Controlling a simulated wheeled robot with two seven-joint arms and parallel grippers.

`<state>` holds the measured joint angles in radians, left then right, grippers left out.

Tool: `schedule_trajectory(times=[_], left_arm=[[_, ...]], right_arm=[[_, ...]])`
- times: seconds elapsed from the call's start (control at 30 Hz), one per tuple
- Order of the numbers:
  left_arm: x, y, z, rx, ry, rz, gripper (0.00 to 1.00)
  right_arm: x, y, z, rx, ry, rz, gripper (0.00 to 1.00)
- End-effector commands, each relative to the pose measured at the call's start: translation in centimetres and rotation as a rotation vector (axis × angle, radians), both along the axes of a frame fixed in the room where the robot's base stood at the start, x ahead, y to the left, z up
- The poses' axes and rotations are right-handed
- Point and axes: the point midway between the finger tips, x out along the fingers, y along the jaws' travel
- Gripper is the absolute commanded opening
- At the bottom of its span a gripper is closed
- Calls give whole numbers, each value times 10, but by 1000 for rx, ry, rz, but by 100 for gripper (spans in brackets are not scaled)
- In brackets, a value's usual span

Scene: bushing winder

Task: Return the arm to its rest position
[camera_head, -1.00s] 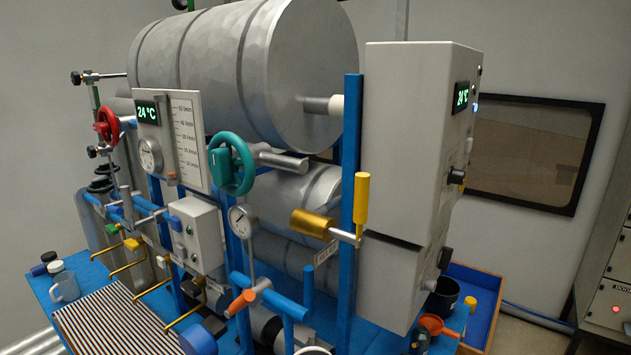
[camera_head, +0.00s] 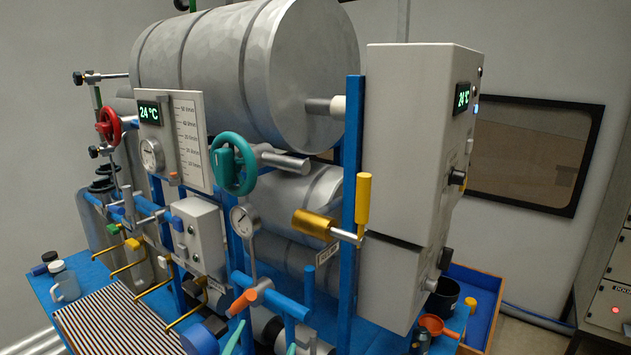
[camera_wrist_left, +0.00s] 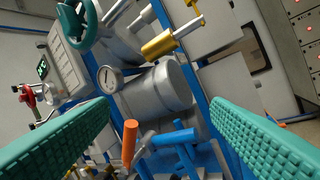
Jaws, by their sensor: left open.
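My left gripper (camera_head: 262,346) barely shows at the bottom edge of the head view, as two teal fingertips set apart. In the left wrist view the ribbed teal fingers (camera_wrist_left: 160,140) are wide apart, with nothing held between them. Beyond them are an orange-handled valve (camera_wrist_left: 130,143), blue pipes (camera_wrist_left: 178,140) and a round gauge (camera_wrist_left: 110,79). In the head view the orange handle (camera_head: 243,301) is just above the fingertips; I cannot tell the gap in depth. The rest of the left arm is mostly out of view, and my right gripper does not show.
The machine fills the middle, with a teal handwheel (camera_head: 233,164), a yellow-handled lever (camera_head: 363,205) and a grey cabinet (camera_head: 410,150). A striped grate (camera_head: 115,320) lies at front left.

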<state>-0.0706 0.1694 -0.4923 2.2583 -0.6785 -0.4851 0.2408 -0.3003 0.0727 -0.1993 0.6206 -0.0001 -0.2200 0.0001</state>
Motion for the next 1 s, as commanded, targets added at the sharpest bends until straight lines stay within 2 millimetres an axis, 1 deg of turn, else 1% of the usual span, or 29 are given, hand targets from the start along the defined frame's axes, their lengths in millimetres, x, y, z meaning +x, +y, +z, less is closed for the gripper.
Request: schedule_trajectory(times=[0.03,0.07,0.1,0.17,0.2,0.27,0.3,0.37,0.4,0.5,0.57,0.6,0.73,0.77,0.8,0.97,1.0], left_arm=[[-5,24,-33,-33,153,73,72],[-9,38,-51,-49,241,114,72],[-18,53,-76,-66,360,160,72],[-36,73,-111,-87,531,216,72],[-50,83,-130,-96,633,245,72],[-71,94,-155,-105,772,277,72],[-85,100,-169,-110,853,292,72],[-105,107,-185,-112,958,308,72],[-119,110,-195,-114,1026,315,72],[-151,117,-213,-115,1172,325,72],[-169,119,-221,-115,1253,327,72],[-182,121,-226,-113,1306,328,72],[-221,125,-237,-109,1465,321,72],[-222,125,-246,-106,1481,319,72],[-216,124,-261,-105,1480,320,72],[-207,122,-313,-100,1495,321,72],[-205,122,-327,-97,1500,322,72]], right_arm=[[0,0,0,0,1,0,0],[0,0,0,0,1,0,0],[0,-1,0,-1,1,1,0],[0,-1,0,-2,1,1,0],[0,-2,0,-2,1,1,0],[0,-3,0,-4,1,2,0],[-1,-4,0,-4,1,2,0],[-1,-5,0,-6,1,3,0],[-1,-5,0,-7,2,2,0],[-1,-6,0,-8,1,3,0],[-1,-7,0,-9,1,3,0],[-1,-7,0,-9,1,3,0],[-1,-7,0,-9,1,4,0],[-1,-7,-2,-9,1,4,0],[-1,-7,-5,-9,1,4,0],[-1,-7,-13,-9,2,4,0],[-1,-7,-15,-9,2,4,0]])
